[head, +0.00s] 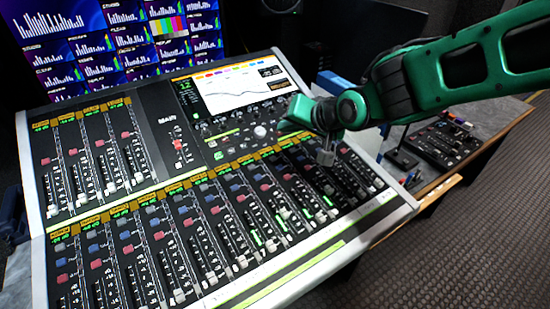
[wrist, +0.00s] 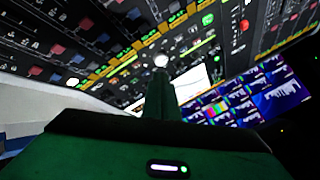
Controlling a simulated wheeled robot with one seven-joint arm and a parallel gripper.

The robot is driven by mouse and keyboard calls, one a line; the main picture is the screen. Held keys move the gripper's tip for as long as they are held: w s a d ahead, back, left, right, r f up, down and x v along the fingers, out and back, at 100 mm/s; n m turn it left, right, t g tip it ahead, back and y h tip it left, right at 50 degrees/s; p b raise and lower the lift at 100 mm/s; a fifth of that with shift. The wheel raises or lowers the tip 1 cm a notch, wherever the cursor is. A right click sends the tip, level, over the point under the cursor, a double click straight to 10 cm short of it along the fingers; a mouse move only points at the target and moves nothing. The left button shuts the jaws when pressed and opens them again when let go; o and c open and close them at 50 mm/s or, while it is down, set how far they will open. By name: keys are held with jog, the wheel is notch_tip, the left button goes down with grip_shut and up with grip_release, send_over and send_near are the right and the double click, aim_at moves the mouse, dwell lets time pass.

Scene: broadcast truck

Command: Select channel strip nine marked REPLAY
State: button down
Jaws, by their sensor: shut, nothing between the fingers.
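The mixing console (head: 205,287) fills the middle of the head view, with a lower row of channel strips, each with buttons, a fader and a yellow label. The labels (head: 172,188) are too small to read, so I cannot tell which strip is marked REPLAY. My gripper (head: 326,157) is shut and empty, pointing down over the right part of the lower row. It hides some buttons and labels there; I cannot tell whether it touches the panel. In the wrist view, my gripper (wrist: 160,66) is in front of the console's buttons (wrist: 86,24) and yellow label strip.
The console screen (head: 240,84) stands behind the knobs. A monitor wall (head: 120,40) is at the back left. A small control box (head: 440,143) sits on the side desk at right. My green arm comes in from the upper right, above the console's right side.

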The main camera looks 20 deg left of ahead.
jog(key=shift+s+a+r, duration=0.1)
jog(key=shift+s+a, duration=0.1)
jog(key=shift+a, duration=0.3)
jog(key=shift+s+a, duration=0.2)
jog(key=shift+a, duration=0.25)
send_over(276, 164)
jog(key=shift+s+d+f, duration=0.1)
jog(key=shift+f, duration=2.1)
jog(key=shift+d+f, duration=0.1)
jog(key=shift+f, duration=2.1)
jog(key=shift+f, duration=0.1)
jog(key=shift+f, duration=0.25)
jog(key=shift+a+f, duration=0.1)
jog(key=shift+f, duration=0.3)
jog(key=shift+r, duration=0.8)
